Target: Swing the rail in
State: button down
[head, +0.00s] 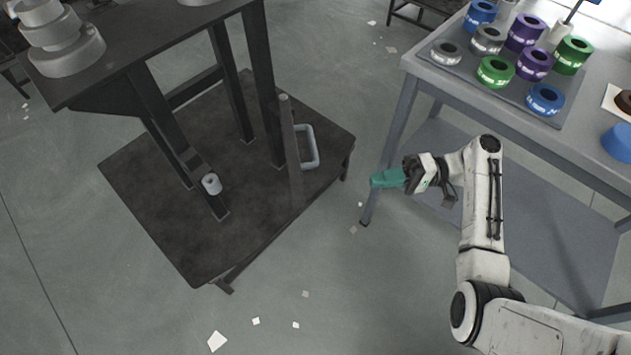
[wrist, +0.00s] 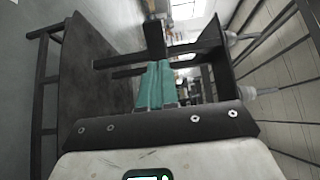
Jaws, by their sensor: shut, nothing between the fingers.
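The rail appears to be the dark bar (head: 292,155) at the right side of the dark stand. A light grey loop handle (head: 313,148) is on its right side. How far the rail is swung out is hard to tell. My gripper (head: 374,180) has teal fingers, shut and empty, pointing left toward the handle with a clear gap between. In the wrist view, the shut fingers (wrist: 156,82) point at the dark stand; a dark bar stands behind them, and I cannot tell whether it is the rail. The handle is not clearly visible there.
The dark stand (head: 130,165) has a low platform, upright posts and a top shelf with pale round weights (head: 68,55). A grey workbench (head: 520,110) with coloured rolls stands right, close to my arm. The floor in front is open, with paper scraps (head: 217,342).

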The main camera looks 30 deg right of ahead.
jog(key=shift+a, duration=0.15)
jog(key=b+x, duration=0.1)
jog(key=x, duration=1.2)
jog(key=shift+a, duration=0.4)
jog(key=shift+w, duration=0.1)
